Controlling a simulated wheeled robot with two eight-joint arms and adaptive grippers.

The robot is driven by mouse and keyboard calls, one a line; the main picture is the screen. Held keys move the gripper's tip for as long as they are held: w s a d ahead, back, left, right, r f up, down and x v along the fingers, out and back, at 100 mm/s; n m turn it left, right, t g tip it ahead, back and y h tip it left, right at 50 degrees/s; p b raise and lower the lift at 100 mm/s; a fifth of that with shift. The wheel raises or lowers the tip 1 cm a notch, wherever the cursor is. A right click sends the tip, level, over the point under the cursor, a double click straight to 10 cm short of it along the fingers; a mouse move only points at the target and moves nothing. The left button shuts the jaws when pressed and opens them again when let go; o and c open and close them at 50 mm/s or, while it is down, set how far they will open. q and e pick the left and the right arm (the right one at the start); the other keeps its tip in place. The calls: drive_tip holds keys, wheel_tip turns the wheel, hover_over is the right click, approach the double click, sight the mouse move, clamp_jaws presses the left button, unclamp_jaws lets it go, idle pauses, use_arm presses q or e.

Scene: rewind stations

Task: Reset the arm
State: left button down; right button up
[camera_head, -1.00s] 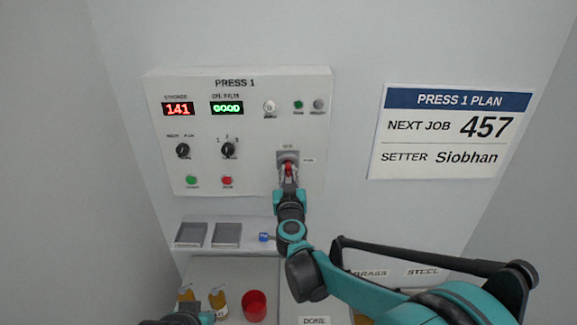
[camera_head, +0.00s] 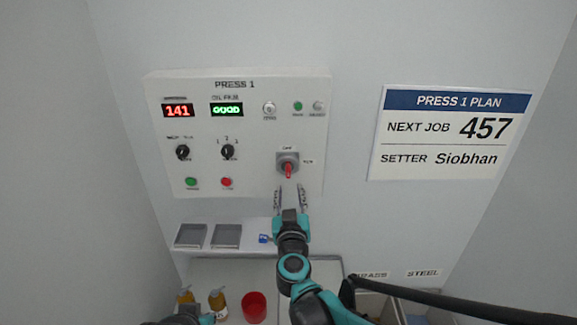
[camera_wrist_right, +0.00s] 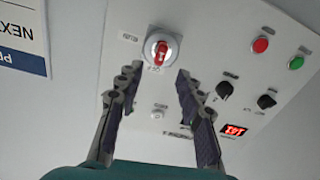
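My right gripper (camera_head: 290,197) is open and empty, just below the rotary switch (camera_head: 288,163) on the PRESS 1 panel (camera_head: 250,130). The switch has a red handle on a grey plate, and the handle points down in the head view. A label above it seems to read OFF and one to its right RUN. In the right wrist view the red handle (camera_wrist_right: 160,52) is in clear sight beyond the two spread fingers (camera_wrist_right: 158,80), apart from them. My left gripper (camera_head: 190,317) shows only in part at the bottom edge; its fingers cannot be made out.
Two grey trays (camera_head: 191,235) and a small blue item (camera_head: 264,238) are on the ledge under the panel. Amber bottles (camera_head: 218,303) and a red cup (camera_head: 254,307) stand below. A PRESS 1 PLAN sign (camera_head: 450,132) hangs at right. BRASS and STEEL bins (camera_head: 415,312) are lower right.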

drive_tip(key=s+d+f+n+g+y+b, duration=0.2)
drive_tip(key=s+f+n+g+y+b, duration=0.3)
drive_tip(key=s+f+b, duration=0.65)
drive_tip(key=s+d+f+m+g+h+b, duration=0.2)
drive_tip(key=s+d+f+m+g+b, duration=0.1)
drive_tip(key=s+d+f, duration=0.4)
drive_tip(key=s+d+f+m+g+h+b, duration=0.3)
drive_tip(key=s+d+f, duration=0.5)
drive_tip(key=f, duration=0.5)
drive_tip(key=shift+d, duration=0.15)
